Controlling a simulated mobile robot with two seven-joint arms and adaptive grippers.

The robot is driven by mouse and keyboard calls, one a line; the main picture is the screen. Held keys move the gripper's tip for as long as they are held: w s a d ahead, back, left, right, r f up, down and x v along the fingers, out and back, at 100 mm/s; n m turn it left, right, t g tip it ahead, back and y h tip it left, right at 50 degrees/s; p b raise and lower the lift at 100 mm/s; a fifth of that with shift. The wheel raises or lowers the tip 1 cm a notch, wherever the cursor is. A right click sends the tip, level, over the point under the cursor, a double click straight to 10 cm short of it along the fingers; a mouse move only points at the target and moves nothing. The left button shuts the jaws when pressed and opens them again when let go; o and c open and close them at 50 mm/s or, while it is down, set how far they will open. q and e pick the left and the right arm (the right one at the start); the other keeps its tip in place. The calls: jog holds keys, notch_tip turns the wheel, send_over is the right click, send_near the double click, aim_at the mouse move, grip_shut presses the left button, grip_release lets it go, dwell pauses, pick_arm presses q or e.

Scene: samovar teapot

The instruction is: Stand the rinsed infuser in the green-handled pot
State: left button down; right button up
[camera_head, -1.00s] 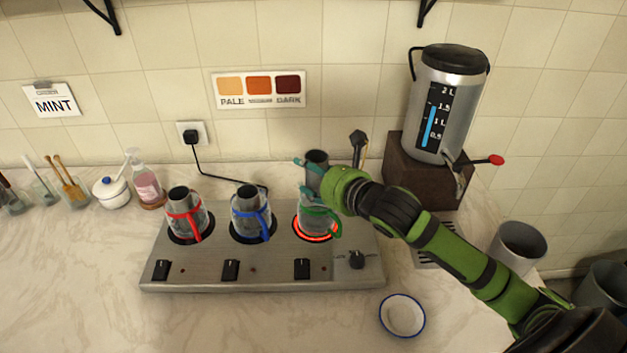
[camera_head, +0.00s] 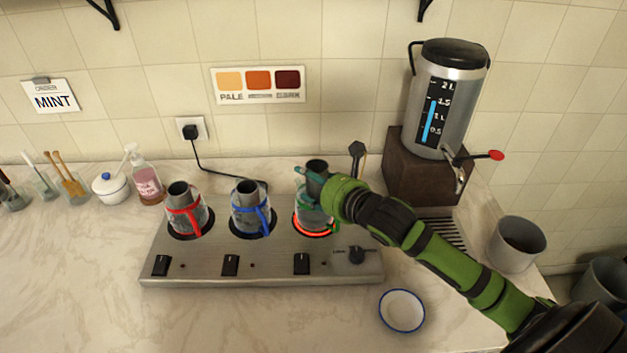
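The green-handled pot (camera_head: 313,218) stands on the right-hand burner, whose ring glows red. A grey open-topped cylinder, which I take for the infuser (camera_head: 316,166), is upright above the pot; its rim is higher than those in the other pots. My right gripper (camera_head: 309,181) closes around it from the right, with teal fingertips at its side. The gripper hides part of the infuser and pot, so I cannot tell how far the infuser is inside. A dark-headed piece (camera_head: 357,154) shows behind the gripper; what it belongs to is unclear. My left gripper is out of view.
The red-handled pot (camera_head: 188,216) and blue-handled pot (camera_head: 250,220) stand on the hotplate (camera_head: 205,252) to the left. A samovar (camera_head: 450,100) stands behind right on a brown block. A white bowl (camera_head: 401,311) and grey bin (camera_head: 517,245) are at right. The left front counter is clear.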

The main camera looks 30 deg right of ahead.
dwell(0.3)
jog(key=shift+r, duration=0.4)
jog(key=p+v, duration=0.3)
jog(key=v, duration=0.9)
jog(key=shift+r, duration=0.25)
jog(key=shift+f, duration=0.1)
